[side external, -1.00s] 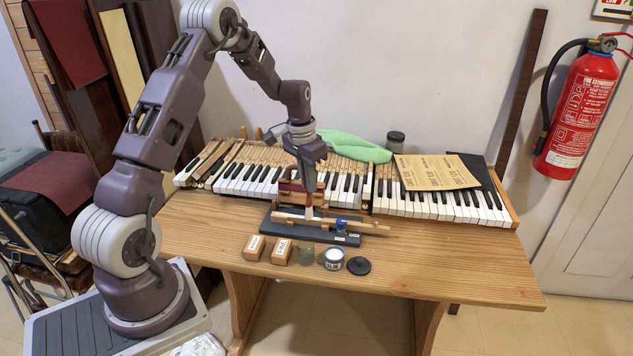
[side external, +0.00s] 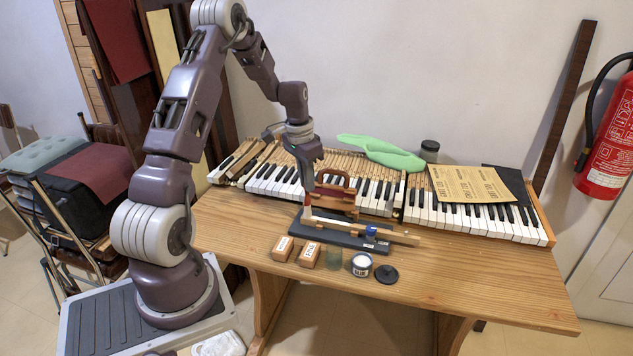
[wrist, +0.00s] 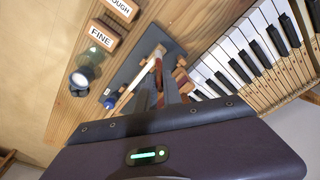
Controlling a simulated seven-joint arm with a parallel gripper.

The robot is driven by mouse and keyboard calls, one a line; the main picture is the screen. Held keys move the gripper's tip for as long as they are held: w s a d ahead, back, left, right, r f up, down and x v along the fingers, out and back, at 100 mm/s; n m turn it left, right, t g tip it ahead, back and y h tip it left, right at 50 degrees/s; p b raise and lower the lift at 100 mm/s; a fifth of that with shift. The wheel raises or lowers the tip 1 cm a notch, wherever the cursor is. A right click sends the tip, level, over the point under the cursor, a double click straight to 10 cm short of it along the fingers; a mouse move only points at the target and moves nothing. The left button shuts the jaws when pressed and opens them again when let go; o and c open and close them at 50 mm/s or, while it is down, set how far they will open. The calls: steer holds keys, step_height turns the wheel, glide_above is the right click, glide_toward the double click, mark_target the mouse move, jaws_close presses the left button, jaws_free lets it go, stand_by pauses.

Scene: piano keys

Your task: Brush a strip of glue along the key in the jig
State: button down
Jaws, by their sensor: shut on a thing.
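My gripper (side external: 308,186) is shut on a brush (side external: 308,203) with a reddish handle and pale bristles pointing down. The bristles are at the left end of the pale wooden key (side external: 350,226); I cannot tell whether they touch it. The key lies in the jig, which has a dark base (side external: 336,237) and a blue knob (side external: 371,231) near its right end. The wrist view shows the key (wrist: 139,77) and the jig's dark base (wrist: 126,72) beyond my gripper. No glue strip can be made out on the key. An open glue jar (side external: 361,264) stands in front of the jig.
Two labelled sanding blocks (side external: 309,254), a glass jar (side external: 334,259) and a black lid (side external: 386,274) stand along the front. The keyboard (side external: 440,215) fills the back, with a green cloth (side external: 384,152) and a brown sheet (side external: 470,187) on it. The table's right front is bare.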

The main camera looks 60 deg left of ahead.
step_height(320, 180, up, 8)
steer(key=s+a, duration=0.1)
stand_by(0.7)
